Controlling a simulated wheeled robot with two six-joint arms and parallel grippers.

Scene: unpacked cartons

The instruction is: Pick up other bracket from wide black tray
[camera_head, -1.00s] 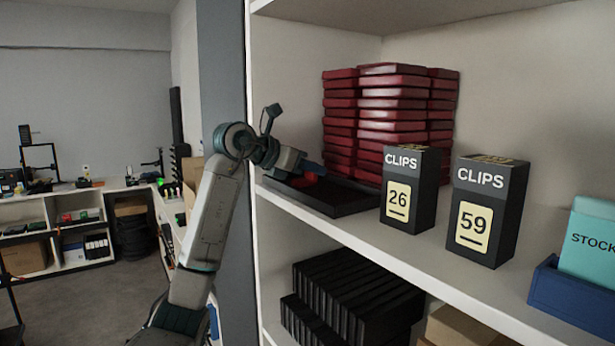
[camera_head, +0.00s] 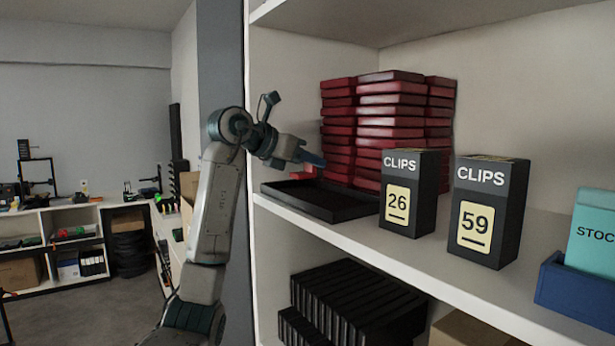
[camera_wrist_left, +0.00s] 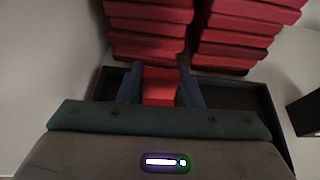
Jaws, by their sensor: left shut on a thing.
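The wide black tray (camera_head: 345,208) lies on the white shelf, in front of stacked red boxes. My left gripper (camera_head: 316,161) is above the tray's left part and apart from it. In the left wrist view, my left gripper (camera_wrist_left: 160,92) is shut on a red bracket (camera_wrist_left: 160,84), which sits between its two blue fingers. The bracket's lower part is hidden behind the gripper body. The visible floor of the tray (camera_wrist_left: 238,96) looks empty on the right side in the wrist view. My right gripper is not in view.
Tall stacks of dark red boxes (camera_head: 388,130) stand close behind the tray. Two black CLIPS boxes, marked 26 (camera_head: 410,190) and 59 (camera_head: 490,210), stand to its right. A blue bin (camera_head: 572,288) is farther right. An upper shelf (camera_head: 330,22) hangs above.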

